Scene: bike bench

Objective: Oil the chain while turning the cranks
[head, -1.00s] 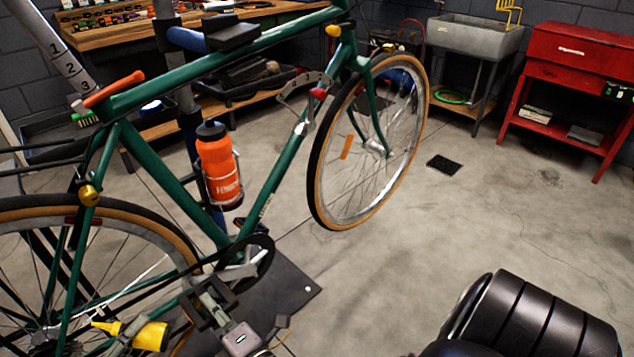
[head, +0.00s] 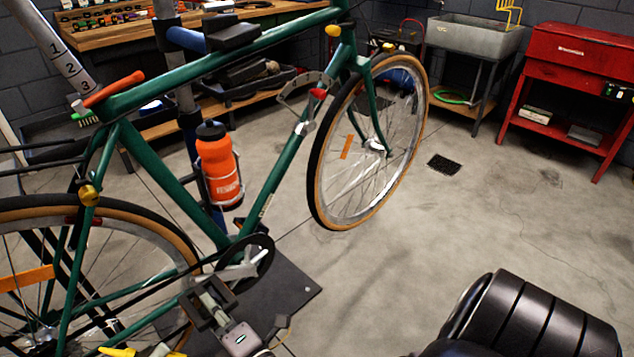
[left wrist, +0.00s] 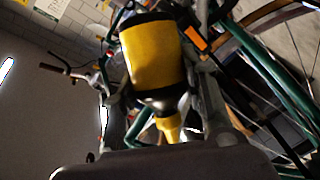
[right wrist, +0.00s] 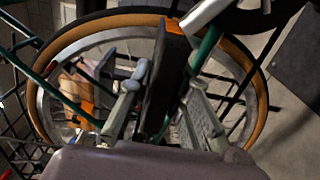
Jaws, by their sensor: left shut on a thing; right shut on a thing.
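The green bike's chain (head: 150,291) runs from the chainring (head: 267,262) back to the rear wheel. My right gripper (head: 207,300) is shut on a dark pedal at the end of the silver crank (head: 238,270). The pedal (right wrist: 165,80), with an orange reflector, sits between the fingers in the right wrist view. My left gripper (left wrist: 165,95) is shut on a yellow oil bottle (left wrist: 152,55) with a black band and yellow nozzle. In the head view only parts of the bottle (head: 117,352) show at the bottom edge, below the chain. Whether oil comes out cannot be seen.
The rear wheel (head: 100,210) is close to both grippers. An orange water bottle (head: 217,170) sits on the frame. A dark stand base (head: 290,290) lies under the bike. The floor to the right is mostly clear, before a sink (head: 475,38) and red cabinet (head: 570,60).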

